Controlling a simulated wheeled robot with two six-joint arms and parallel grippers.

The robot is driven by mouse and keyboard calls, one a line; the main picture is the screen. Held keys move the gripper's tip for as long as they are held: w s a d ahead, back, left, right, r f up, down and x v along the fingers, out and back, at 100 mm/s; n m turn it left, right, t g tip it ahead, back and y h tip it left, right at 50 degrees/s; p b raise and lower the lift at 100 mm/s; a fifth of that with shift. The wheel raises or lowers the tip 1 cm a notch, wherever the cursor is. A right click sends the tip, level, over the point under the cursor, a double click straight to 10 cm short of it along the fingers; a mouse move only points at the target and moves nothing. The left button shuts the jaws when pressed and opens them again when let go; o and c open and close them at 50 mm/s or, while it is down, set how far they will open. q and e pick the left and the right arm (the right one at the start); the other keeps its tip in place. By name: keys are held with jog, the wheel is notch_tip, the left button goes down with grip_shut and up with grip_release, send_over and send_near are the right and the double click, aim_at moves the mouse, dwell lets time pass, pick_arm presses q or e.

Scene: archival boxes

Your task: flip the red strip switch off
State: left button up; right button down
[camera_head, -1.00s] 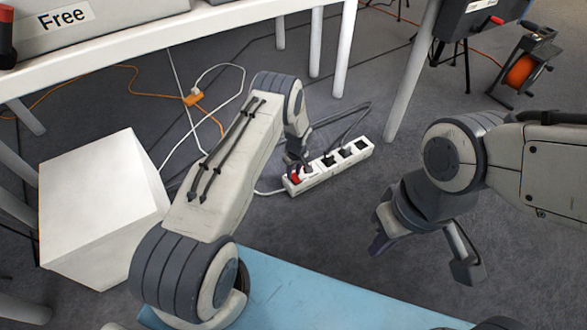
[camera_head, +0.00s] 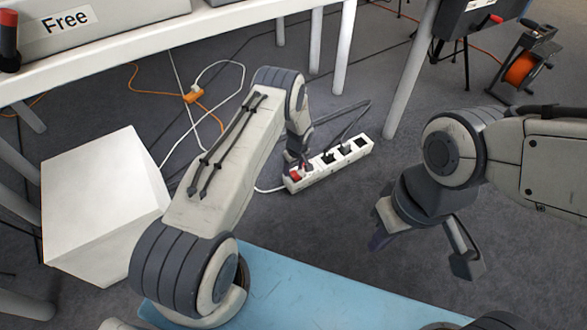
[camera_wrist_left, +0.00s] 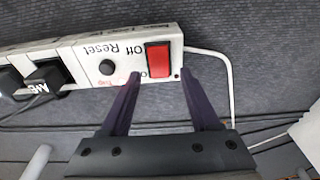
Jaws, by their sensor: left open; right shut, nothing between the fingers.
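The white power strip (camera_head: 330,163) lies on the grey carpet, with its red switch (camera_head: 295,175) at its left end. My left gripper (camera_head: 299,163) hangs over that end and partly hides it in the head view. In the left wrist view the red switch (camera_wrist_left: 159,60) sits beside "Off" and a black Reset button (camera_wrist_left: 107,67). My open left fingers (camera_wrist_left: 161,76) point at the strip, their tips on either side of the switch's lower part. Whether they touch the strip is unclear. My right gripper (camera_head: 380,241) is shut and empty, to the right of the strip.
Black plugs (camera_wrist_left: 47,74) fill some sockets. A white box (camera_head: 100,205) stands at left. A white table (camera_head: 180,35) and its legs are behind the strip. White and orange cables cross the carpet. An orange cable reel (camera_head: 521,68) stands far right.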

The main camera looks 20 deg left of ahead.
aim_at(295, 175)
pick_arm(q)
notch_tip(295, 175, up, 7)
jog(key=p, duration=0.3)
jog(key=shift+s+d+f, duration=0.2)
jog(key=shift+s+d, duration=0.05)
jog(key=shift+d, duration=0.15)
